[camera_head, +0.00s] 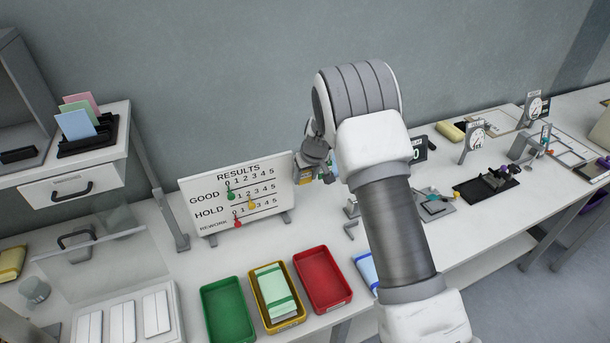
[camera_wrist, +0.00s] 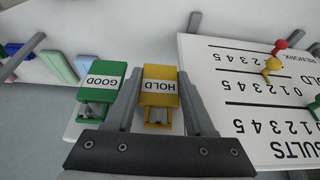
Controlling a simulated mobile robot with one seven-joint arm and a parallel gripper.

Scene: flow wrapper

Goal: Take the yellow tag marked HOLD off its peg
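The yellow tag marked HOLD (camera_wrist: 160,88) shows in the wrist view, its lettering upside down. It hangs beside a green tag marked GOOD (camera_wrist: 101,85). My gripper (camera_wrist: 160,72) has its two fingers spread, one on each side of the yellow tag, and they overlap its side edges in the picture. No clear contact shows. The peg is not plainly visible. In the head view my gripper (camera_head: 318,172) is right of the results board, with a bit of yellow beside it; my arm hides most of that spot.
The white RESULTS board (camera_head: 205,215) with coloured pegs stands just left of my gripper. Green (camera_head: 205,290), yellow (camera_head: 300,318) and red (camera_head: 322,280) trays lie in front on the bench. Gauges and fixtures stand to the right. The grey wall is close behind.

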